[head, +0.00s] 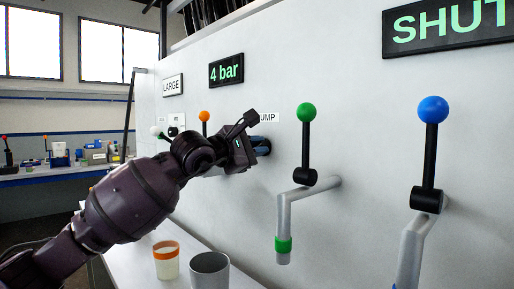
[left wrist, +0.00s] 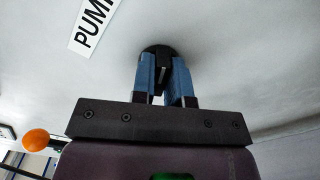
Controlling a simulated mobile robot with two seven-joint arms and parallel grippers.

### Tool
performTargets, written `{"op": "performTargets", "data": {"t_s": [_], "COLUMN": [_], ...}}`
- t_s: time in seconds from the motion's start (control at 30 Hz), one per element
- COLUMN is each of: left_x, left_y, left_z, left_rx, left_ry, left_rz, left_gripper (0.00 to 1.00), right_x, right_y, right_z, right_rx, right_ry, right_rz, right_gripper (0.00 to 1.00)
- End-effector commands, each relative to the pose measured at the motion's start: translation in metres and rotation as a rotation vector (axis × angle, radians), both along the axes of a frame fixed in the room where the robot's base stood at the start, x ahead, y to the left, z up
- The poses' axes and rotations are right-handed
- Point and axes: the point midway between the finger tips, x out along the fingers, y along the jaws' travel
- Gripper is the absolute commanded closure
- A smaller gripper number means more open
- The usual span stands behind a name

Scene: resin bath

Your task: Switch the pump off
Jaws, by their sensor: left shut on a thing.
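The pump's black knob (left wrist: 162,60) sits on the pale panel below the PUMP label (left wrist: 93,22) in the left wrist view. My left gripper (left wrist: 165,78) has its blue fingers on either side of the knob and is shut on it. In the head view the left gripper (head: 262,148) reaches the panel just under the PUMP label (head: 268,117), and my wrist hides most of the knob. Which setting the knob points to cannot be told. My right gripper is not in view.
Levers with an orange ball (head: 204,116), a green ball (head: 306,112) and a blue ball (head: 433,109) stand out from the panel. Signs read "4 bar" (head: 226,70) and "SHUT" (head: 450,27). An orange-rimmed cup (head: 166,262) and a grey cup (head: 209,269) stand below.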

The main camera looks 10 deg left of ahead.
Motion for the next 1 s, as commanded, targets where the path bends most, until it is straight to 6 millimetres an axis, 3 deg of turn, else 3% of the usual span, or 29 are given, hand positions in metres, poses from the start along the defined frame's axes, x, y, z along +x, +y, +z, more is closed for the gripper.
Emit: {"op": "performTargets", "data": {"t_s": [0.37,1.0], "left_x": [-0.002,-0.001], "left_y": [-0.001,0.002], "left_z": [0.006,0.009], "left_rx": [-0.149,-0.636], "left_ry": [0.096,0.419], "left_rz": [-0.002,-0.001], "left_gripper": [1.00,1.00], "right_x": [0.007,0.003], "right_y": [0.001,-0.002], "right_z": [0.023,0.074], "right_rx": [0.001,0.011], "right_ry": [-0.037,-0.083], "right_rz": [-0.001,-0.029], "right_gripper": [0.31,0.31]}}
